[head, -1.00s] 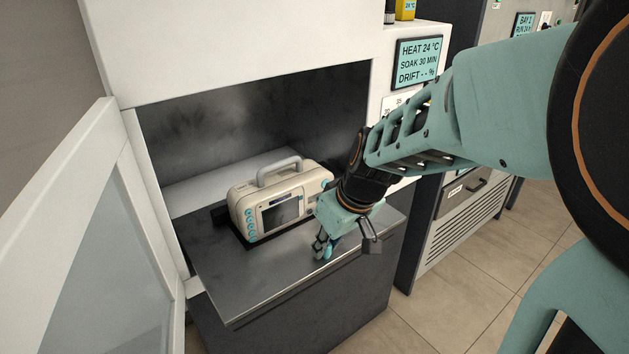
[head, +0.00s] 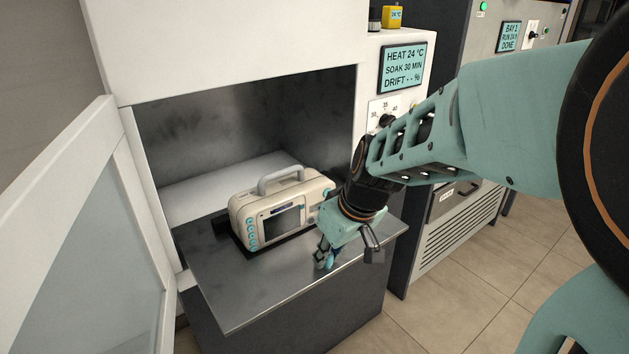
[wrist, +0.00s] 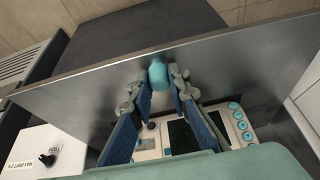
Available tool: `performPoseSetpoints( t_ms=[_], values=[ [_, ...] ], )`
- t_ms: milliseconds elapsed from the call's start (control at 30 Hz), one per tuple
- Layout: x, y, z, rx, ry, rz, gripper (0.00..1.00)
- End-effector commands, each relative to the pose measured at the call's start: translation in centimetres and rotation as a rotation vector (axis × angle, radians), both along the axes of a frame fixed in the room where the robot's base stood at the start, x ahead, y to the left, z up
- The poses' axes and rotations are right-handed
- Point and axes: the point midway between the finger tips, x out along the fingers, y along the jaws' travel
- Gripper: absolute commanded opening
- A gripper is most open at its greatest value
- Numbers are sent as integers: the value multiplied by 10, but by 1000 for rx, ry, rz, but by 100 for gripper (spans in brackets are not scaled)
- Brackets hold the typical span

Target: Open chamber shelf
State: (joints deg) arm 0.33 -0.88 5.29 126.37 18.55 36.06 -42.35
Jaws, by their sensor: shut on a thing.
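The chamber shelf (head: 225,292) is a grey metal plate standing well out of the white chamber's opening. A teal knob (wrist: 157,73) sits at its front edge. My gripper (head: 326,258) is at that front edge, and in the wrist view its two fingers are closed around the knob. A beige patient monitor (head: 280,210) with a grey carry handle stands upright on the shelf, behind and left of my gripper. My wrist hides part of its right end. The monitor also shows in the wrist view (wrist: 185,135), partly hidden by the fingers.
The chamber door (head: 75,235) stands open at the left, its glass panel facing inward. A display panel (head: 403,67) and dial are on the chamber's right front. A grey machine (head: 460,220) stands further right. Tiled floor (head: 440,300) is free in front.

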Motion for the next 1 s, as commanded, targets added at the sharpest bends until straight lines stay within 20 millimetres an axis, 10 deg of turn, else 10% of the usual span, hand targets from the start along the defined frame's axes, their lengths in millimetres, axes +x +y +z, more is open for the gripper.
performPoseSetpoints(
  t_ms=[233, 633, 1000],
  values=[
    [0, 0, 0, 0, 0, 0, 34],
    [-2, -2, 7, 0, -2, 1, 34],
    [-18, -12, 59, 0, -9, 2, 34]
  ],
)
